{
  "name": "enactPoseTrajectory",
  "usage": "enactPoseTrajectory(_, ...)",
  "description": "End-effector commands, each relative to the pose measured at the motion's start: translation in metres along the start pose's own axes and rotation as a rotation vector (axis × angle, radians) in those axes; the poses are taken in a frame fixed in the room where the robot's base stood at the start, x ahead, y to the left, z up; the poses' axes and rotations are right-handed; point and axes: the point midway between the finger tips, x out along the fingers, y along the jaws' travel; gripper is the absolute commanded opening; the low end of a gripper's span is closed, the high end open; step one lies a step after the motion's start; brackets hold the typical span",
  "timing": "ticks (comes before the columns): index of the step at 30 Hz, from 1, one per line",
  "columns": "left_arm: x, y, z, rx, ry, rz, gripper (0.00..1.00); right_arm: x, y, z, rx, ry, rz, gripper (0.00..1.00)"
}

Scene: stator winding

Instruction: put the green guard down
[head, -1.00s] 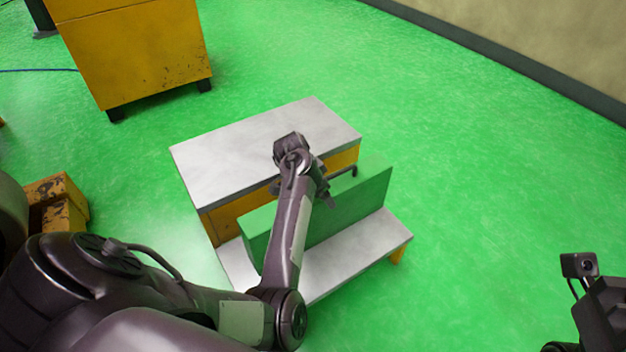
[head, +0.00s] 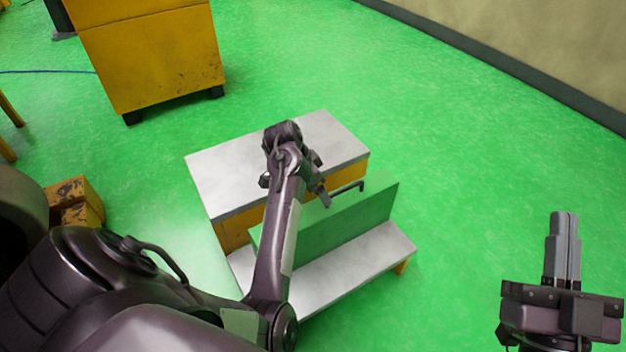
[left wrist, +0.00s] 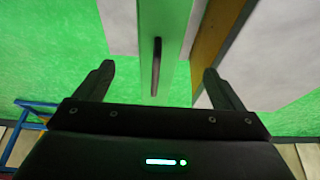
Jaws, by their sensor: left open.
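The green guard (head: 345,222) is an upright green panel standing on the low grey ledge (head: 345,270) of a small yellow stand. A dark bar handle (head: 350,187) is on its upper edge. My left gripper (head: 320,193) is above the guard, and my left arm hides part of the panel. In the left wrist view my left gripper (left wrist: 160,82) is open, and the dark handle (left wrist: 156,65) shows between its spread fingers, touching neither. My right gripper (head: 564,215) is apart from the guard at the right, its fingers together with nothing visible between them.
The stand's higher grey top (head: 240,175) is bare, behind the guard. A yellow cabinet (head: 155,55) stands at the back left, and yellow blocks (head: 75,200) lie at the left. The green floor to the right is clear.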

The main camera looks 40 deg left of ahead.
Motion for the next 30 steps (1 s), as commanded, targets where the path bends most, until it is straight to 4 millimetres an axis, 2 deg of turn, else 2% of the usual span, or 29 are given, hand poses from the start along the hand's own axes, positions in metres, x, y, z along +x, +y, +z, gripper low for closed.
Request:
enactPoseTrajectory(4, -0.005, 0.000, 0.000, -0.001, 0.000, -0.001, 0.90, -0.002, 0.000, 0.013, 0.002, -0.061, 0.000, 0.00)
enactPoseTrajectory(11, -0.006, -0.002, 0.000, 0.000, 0.001, -0.015, 0.90, -0.003, 0.000, 0.017, 0.003, -0.079, 0.001, 0.00)
enactPoseTrajectory(14, -0.009, -0.010, -0.001, 0.004, 0.013, -0.114, 0.90, -0.003, 0.000, 0.017, 0.003, -0.079, 0.001, 0.00)
enactPoseTrajectory(16, -0.016, -0.018, -0.009, 0.014, 0.052, -0.246, 0.90, -0.003, 0.000, 0.017, 0.003, -0.078, 0.001, 0.00)
enactPoseTrajectory(18, -0.028, -0.019, -0.025, 0.036, 0.140, -0.400, 0.90, -0.003, 0.000, 0.016, 0.003, -0.078, 0.001, 0.00)
enactPoseTrajectory(20, -0.043, -0.009, -0.046, 0.066, 0.264, -0.516, 0.90, -0.003, 0.000, 0.016, 0.003, -0.078, 0.001, 0.00)
enactPoseTrajectory(23, -0.074, 0.035, -0.087, 0.116, 0.545, -0.614, 0.90, -0.003, 0.000, 0.016, 0.003, -0.077, 0.001, 0.00)
enactPoseTrajectory(26, -0.112, 0.109, -0.119, 0.145, 0.873, -0.573, 0.90, -0.002, 0.000, 0.016, 0.003, -0.077, 0.001, 0.00)
enactPoseTrajectory(27, -0.130, 0.142, -0.127, 0.146, 1.003, -0.521, 0.90, -0.002, 0.000, 0.016, 0.003, -0.076, 0.001, 0.00)
enactPoseTrajectory(30, -0.174, 0.218, -0.133, 0.120, 1.282, -0.344, 0.90, -0.002, 0.000, 0.016, 0.003, -0.076, 0.001, 0.00)
